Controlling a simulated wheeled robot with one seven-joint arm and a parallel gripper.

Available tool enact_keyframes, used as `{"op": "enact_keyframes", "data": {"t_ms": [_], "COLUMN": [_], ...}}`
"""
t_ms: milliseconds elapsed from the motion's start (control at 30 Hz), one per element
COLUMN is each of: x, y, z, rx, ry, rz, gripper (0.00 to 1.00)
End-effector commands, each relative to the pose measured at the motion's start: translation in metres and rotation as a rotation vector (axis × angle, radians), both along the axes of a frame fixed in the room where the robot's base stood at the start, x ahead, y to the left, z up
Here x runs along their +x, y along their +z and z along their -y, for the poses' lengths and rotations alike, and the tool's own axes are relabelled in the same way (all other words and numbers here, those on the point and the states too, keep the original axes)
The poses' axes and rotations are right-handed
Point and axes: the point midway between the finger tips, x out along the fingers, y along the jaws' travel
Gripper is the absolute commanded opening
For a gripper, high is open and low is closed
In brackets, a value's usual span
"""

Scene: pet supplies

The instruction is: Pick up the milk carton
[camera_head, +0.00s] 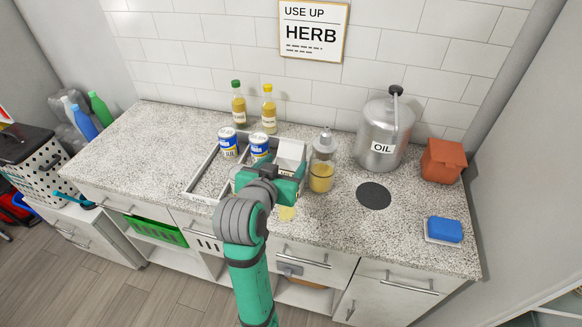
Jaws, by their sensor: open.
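The milk carton appears to be the white box-shaped item with a grey slanted top (291,153), standing in the right part of a divided tray (203,178) on the counter. Its lower part is hidden behind my arm's end. My gripper (292,177) is in front of the carton, close to it in the picture. The fingers are mostly hidden by the wrist, so I cannot tell whether they touch or surround the carton.
Two blue-and-white cans (228,143) stand at the tray's back. A glass jar with yellow contents (321,174) stands close right of the carton. Two bottles (239,106), a large oil can (383,137) and a terracotta pot (442,161) stand behind and right. The counter's left is clear.

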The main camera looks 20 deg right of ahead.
Motion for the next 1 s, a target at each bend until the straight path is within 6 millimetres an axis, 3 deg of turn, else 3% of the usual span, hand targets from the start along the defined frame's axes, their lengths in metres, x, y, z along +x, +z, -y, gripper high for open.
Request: {"op": "enact_keyframes", "data": {"t_ms": [267, 600, 900, 933, 1000], "x": [0.016, 0.050, 0.054, 0.054, 0.054], "y": [-0.008, -0.024, -0.026, -0.026, -0.026], "z": [0.011, 0.030, 0.033, 0.033, 0.033], "rx": [0.001, 0.000, 0.000, 0.000, 0.000], "ry": [0.000, 0.003, 0.003, 0.003, 0.003], "rz": [0.000, -0.001, 0.001, 0.001, 0.001], "gripper": [0.62, 0.62, 0.62, 0.60, 0.43]}}
